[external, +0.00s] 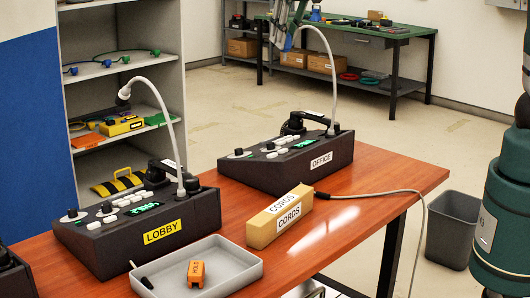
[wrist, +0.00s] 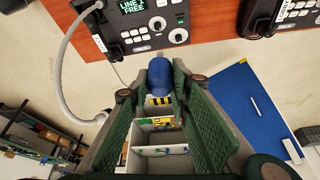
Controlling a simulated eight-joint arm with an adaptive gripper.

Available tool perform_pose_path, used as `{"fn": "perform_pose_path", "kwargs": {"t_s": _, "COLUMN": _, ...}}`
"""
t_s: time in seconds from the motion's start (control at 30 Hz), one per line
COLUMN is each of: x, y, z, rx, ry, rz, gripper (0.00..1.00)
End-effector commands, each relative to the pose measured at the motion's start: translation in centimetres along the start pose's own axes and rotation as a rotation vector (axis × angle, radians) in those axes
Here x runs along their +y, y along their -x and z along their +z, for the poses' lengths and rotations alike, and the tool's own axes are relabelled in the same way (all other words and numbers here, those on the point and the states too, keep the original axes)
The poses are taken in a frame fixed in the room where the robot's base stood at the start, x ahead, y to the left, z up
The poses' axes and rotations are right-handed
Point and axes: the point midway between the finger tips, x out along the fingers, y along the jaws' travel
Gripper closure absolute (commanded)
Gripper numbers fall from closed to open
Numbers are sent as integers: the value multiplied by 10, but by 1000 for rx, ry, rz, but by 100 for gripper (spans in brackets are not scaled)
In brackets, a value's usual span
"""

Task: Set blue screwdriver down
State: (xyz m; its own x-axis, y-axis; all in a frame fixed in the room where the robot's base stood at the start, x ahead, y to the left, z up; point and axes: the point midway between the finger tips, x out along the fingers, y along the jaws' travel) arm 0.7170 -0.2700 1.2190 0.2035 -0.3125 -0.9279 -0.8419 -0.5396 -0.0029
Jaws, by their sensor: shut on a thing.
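My gripper (wrist: 160,88) has its green fingers closed around a blue object, which appears to be the blue screwdriver (wrist: 158,76). Only its rounded blue end shows between the fingertips in the wrist view; the rest is hidden. It is held in the air, with a shelf unit visible behind and below it. In the external view, part of a green-grey gripper shows at the top edge above the office phone, and I cannot make out the screwdriver there for sure.
The wooden table (external: 375,178) carries the lobby phone (external: 128,222), the office phone (external: 286,160), a cords box (external: 280,216) and a grey tray (external: 232,270) holding an orange hold block (external: 196,273). Phone gooseneck stalks rise above it. A bin (external: 454,230) stands right; shelves (external: 120,60) stand behind.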

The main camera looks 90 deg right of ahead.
Motion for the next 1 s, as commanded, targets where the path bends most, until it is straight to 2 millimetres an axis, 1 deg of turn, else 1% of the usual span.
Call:
{"fn": "perform_pose_path", "kwargs": {"t_s": 0.03, "x": 16, "y": 0, "z": 3, "rx": -1, "ry": -22, "rz": 9, "gripper": 92}}
{"fn": "perform_pose_path", "kwargs": {"t_s": 0.1, "x": 35, "y": 2, "z": 6, "rx": -1, "ry": -55, "rz": 22, "gripper": 92}}
{"fn": "perform_pose_path", "kwargs": {"t_s": 0.37, "x": 105, "y": 8, "z": 21, "rx": 1, "ry": -173, "rz": 70, "gripper": 92}}
{"fn": "perform_pose_path", "kwargs": {"t_s": 0.5, "x": 141, "y": 10, "z": 31, "rx": 1, "ry": -237, "rz": 95, "gripper": 92}}
{"fn": "perform_pose_path", "kwargs": {"t_s": 0.8, "x": 214, "y": 14, "z": 60, "rx": 6, "ry": -375, "rz": 150, "gripper": 92}}
{"fn": "perform_pose_path", "kwargs": {"t_s": 0.9, "x": 234, "y": 14, "z": 70, "rx": 7, "ry": -415, "rz": 166, "gripper": 92}}
{"fn": "perform_pose_path", "kwargs": {"t_s": 1.0, "x": 250, "y": 15, "z": 78, "rx": 8, "ry": -448, "rz": 179, "gripper": 92}}
